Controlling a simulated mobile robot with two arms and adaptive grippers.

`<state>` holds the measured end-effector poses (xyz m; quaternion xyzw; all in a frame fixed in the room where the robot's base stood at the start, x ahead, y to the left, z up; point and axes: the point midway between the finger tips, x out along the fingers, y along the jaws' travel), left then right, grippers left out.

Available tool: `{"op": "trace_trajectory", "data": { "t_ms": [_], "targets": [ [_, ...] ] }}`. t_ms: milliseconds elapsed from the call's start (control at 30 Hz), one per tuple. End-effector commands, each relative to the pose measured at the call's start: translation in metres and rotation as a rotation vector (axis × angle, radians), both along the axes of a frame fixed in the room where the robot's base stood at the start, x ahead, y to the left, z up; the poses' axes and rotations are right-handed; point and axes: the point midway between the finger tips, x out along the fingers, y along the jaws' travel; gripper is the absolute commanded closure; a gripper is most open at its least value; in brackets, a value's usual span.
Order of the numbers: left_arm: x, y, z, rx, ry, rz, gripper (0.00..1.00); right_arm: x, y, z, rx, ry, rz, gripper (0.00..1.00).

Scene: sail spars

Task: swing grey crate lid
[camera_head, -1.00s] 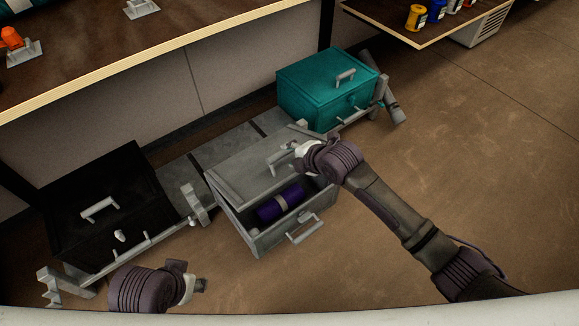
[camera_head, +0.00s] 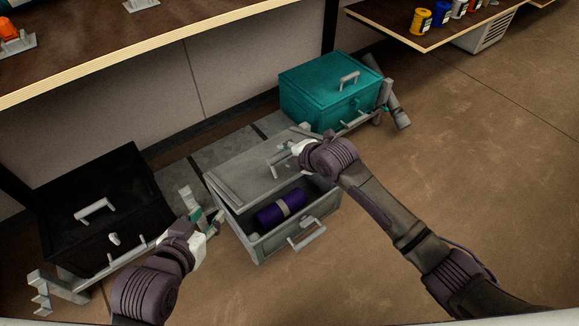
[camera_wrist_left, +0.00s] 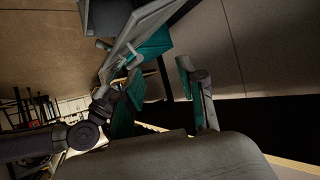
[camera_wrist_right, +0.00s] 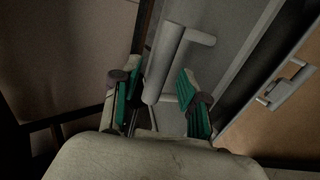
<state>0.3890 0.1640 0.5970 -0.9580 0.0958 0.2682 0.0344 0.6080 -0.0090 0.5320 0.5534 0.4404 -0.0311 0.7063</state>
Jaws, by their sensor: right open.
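The grey crate (camera_head: 262,245) stands on the floor with its lid (camera_head: 240,165) over the rear part. The front is open, and a purple roll with a grey band (camera_head: 280,208) lies inside. My right gripper (camera_head: 290,155) is at the lid's bar handle (camera_head: 277,160). In the right wrist view the handle (camera_wrist_right: 165,65) stands between or just beyond the parted fingers (camera_wrist_right: 152,88); contact cannot be told. My left gripper (camera_head: 207,218) is beside the crate's left side. The left wrist view shows its fingers (camera_wrist_left: 160,80) apart with nothing between them.
A black crate (camera_head: 70,235) stands to the left and a teal crate (camera_head: 318,92) behind to the right. Grey brackets (camera_head: 50,285) lie around them. A wooden workbench (camera_head: 150,55) overhangs at the back. The floor (camera_head: 460,150) at the right is free.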

Motion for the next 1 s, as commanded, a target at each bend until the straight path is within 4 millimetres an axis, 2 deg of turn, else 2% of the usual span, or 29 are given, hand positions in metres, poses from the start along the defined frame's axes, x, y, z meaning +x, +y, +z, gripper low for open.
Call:
{"op": "trace_trajectory", "data": {
  "t_ms": [200,400,633,867,1000],
  "targets": [
    [0.02,-0.01,0.027,-0.044,-0.189,-0.014,0.6,0.005,0.003,-0.006,0.001,-0.002,-0.001,0.56],
    [0.032,-0.017,0.055,-0.086,-0.36,-0.024,0.6,0.008,0.006,-0.01,0.001,-0.001,0.0,0.56],
    [0.038,-0.024,0.089,-0.136,-0.556,-0.037,0.6,0.012,0.009,-0.014,0.0,-0.001,-0.001,0.56],
    [0.036,-0.028,0.123,-0.186,-0.75,-0.046,0.6,0.017,0.012,-0.019,0.0,-0.001,0.001,0.56],
    [0.036,-0.028,0.124,-0.185,-0.746,-0.046,0.6,0.016,0.011,-0.017,0.0,-0.001,0.001,0.78]
  ]
}}
